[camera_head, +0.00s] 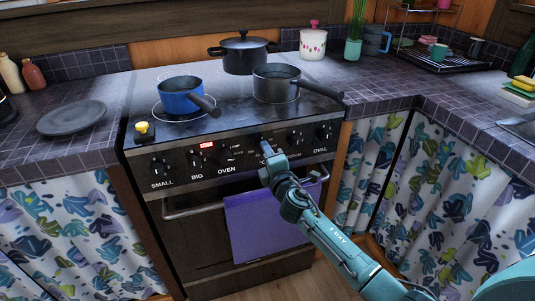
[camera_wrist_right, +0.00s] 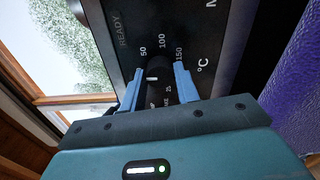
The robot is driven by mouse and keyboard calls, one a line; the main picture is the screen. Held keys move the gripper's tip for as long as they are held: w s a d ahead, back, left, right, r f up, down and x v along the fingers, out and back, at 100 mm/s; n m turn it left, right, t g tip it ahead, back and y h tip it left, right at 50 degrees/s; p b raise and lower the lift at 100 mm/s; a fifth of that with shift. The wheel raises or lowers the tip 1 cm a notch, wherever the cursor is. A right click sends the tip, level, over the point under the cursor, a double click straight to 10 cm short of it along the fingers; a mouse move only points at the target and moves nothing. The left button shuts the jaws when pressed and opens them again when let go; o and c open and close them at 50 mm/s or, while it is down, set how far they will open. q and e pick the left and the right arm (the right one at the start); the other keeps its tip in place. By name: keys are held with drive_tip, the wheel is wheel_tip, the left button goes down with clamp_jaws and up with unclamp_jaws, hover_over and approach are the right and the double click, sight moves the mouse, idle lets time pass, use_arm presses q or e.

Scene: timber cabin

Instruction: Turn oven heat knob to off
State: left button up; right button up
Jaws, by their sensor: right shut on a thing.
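The oven heat knob (camera_wrist_right: 157,72) is a dark round knob with a small white mark, on the dark control panel (camera_wrist_right: 208,38). Numbers 50, 100 and 150 and a °C sign are printed around it. My right gripper (camera_wrist_right: 156,88) has its two blue fingers on either side of the knob and is shut on it. In the head view my right gripper (camera_head: 264,156) reaches the panel by the °C sign and hides most of this knob. The knob's exact setting is hard to read. My left gripper is not in view.
The stove front also has knobs marked small (camera_head: 159,167), big (camera_head: 195,160), oven (camera_head: 225,154) and oval (camera_head: 321,135). A purple towel (camera_head: 262,217) hangs on the oven handle (camera_head: 190,211).

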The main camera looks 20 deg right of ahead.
drive_tip(key=shift+n, duration=0.3)
drive_tip(key=o, duration=1)
drive_tip(key=shift+s, duration=0.1)
use_arm(q)
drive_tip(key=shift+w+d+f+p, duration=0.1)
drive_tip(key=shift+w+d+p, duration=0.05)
drive_tip(key=shift+p, duration=0.25)
use_arm(e)
drive_tip(key=s, duration=1.3)
drive_tip(key=shift+d, duration=0.25)
